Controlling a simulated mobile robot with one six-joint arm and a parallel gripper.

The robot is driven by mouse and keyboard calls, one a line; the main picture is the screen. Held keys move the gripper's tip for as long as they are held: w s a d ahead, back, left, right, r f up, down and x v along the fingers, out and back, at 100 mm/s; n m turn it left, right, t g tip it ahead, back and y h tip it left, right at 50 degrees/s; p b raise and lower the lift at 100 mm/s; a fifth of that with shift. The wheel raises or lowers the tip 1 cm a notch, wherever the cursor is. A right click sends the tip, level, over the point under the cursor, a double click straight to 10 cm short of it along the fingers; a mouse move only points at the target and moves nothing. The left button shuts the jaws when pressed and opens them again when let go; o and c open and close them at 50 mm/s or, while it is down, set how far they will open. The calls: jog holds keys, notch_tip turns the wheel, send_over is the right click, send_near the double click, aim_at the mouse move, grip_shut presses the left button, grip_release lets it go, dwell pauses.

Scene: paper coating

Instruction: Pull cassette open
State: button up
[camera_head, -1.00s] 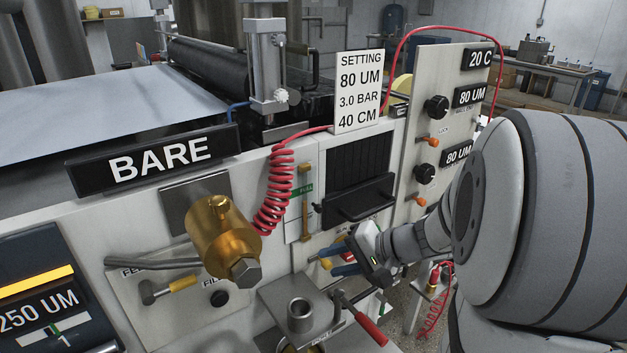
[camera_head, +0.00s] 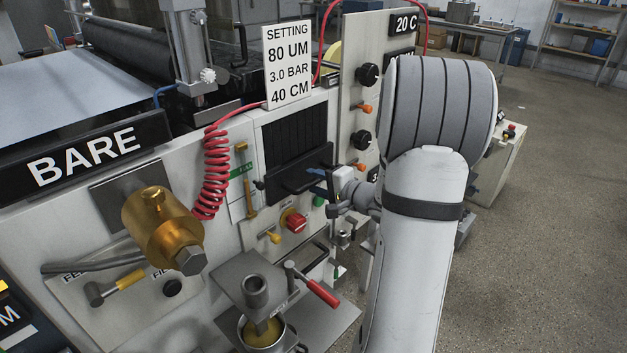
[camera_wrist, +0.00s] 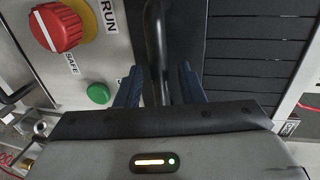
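The cassette (camera_head: 296,140) is a black slatted panel in the white machine front, with a dark bar handle (camera_head: 296,182) across its lower edge. The slats also show at the right of the wrist view (camera_wrist: 255,50). My gripper (camera_head: 317,181) is at the right end of the handle in the head view. In the wrist view, its two blue fingers (camera_wrist: 160,68) stand apart, one on each side of the black handle bar (camera_wrist: 154,40). Gaps show between the bar and the fingers, so the gripper looks open around it. The fingertips' depth against the bar is hard to judge.
Below the cassette are a red knob (camera_head: 294,222) and a green button (camera_head: 319,200), both close to my gripper. A brass valve (camera_head: 163,226), a red hose (camera_head: 214,170) and a red-handled lever (camera_head: 321,291) are nearby. Open floor (camera_head: 555,200) lies to the right.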

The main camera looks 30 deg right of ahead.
jog(key=shift+w+a+f, duration=0.1)
jog(key=shift+w+a, duration=0.05)
jog(key=shift+w, duration=0.2)
jog(key=shift+c, duration=0.5)
grip_shut()
